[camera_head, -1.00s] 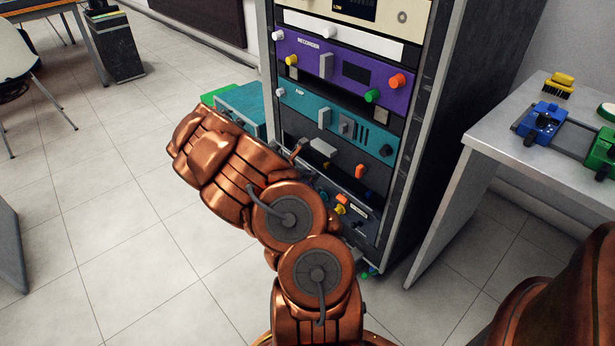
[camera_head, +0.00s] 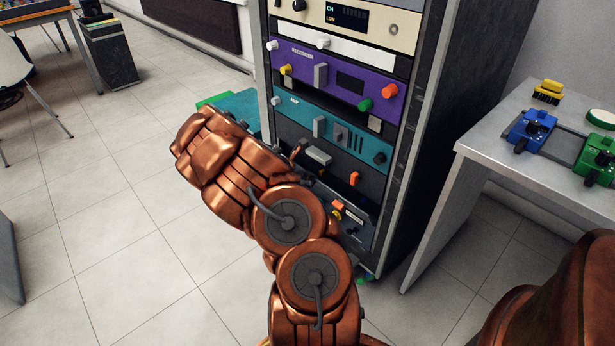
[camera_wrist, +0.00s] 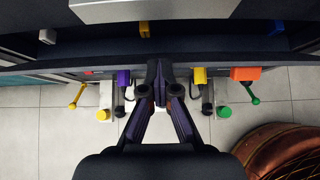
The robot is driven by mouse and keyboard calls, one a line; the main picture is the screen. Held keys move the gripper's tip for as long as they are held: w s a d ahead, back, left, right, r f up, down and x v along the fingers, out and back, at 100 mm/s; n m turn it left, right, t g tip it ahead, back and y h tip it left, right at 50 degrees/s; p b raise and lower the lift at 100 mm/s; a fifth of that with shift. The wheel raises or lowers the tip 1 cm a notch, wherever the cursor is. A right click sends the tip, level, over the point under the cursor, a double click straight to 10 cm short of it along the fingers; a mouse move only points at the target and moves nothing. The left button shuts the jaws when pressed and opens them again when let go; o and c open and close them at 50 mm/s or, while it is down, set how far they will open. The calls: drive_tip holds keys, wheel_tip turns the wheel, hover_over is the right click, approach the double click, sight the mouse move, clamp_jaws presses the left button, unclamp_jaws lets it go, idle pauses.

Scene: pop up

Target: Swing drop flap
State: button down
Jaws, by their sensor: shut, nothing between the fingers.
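A small grey plate (camera_head: 318,153) sticks out of the dark panel in the rack (camera_head: 425,110), below the teal unit; it may be the drop flap, but I cannot be sure. In the wrist view a pale grey plate (camera_wrist: 155,10) spans the top edge, beyond the fingertips. My gripper (camera_wrist: 160,72) is shut and empty, its two dark fingers meeting at a dark horizontal edge of the rack front. I cannot tell whether they touch it. In the head view my copper arm hides the gripper and part of the lower rack.
Coloured knobs and levers, among them an orange block (camera_wrist: 245,74) and a yellow lever (camera_wrist: 77,95), lie on both sides of my fingers. A grey table (camera_head: 475,143) with blue and green toys stands right of the rack.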

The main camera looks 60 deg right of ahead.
sight(316, 159)
drive_tip(key=shift+s+d+r+p, duration=0.25)
drive_tip(key=shift+d+r+p, duration=0.4)
drive_tip(key=shift+d+r, duration=0.25)
drive_tip(key=shift+s+d+r+p, duration=0.2)
drive_tip(key=shift+d+r+p, duration=0.55)
drive_tip(key=shift+d+r, duration=0.25)
drive_tip(key=c, duration=1.4)
unclamp_jaws()
drive_tip(key=shift+s+d+r, duration=0.1)
drive_tip(key=shift+r, duration=0.1)
drive_tip(key=shift+o, duration=0.5)
drive_tip(key=shift+a+r, duration=0.2)
drive_tip(key=shift+r, duration=0.05)
drive_tip(key=shift+o, duration=0.3)
drive_tip(key=v, duration=0.6)
drive_tip(key=shift+w+a, duration=0.35)
drive_tip(key=shift+a, duration=0.5)
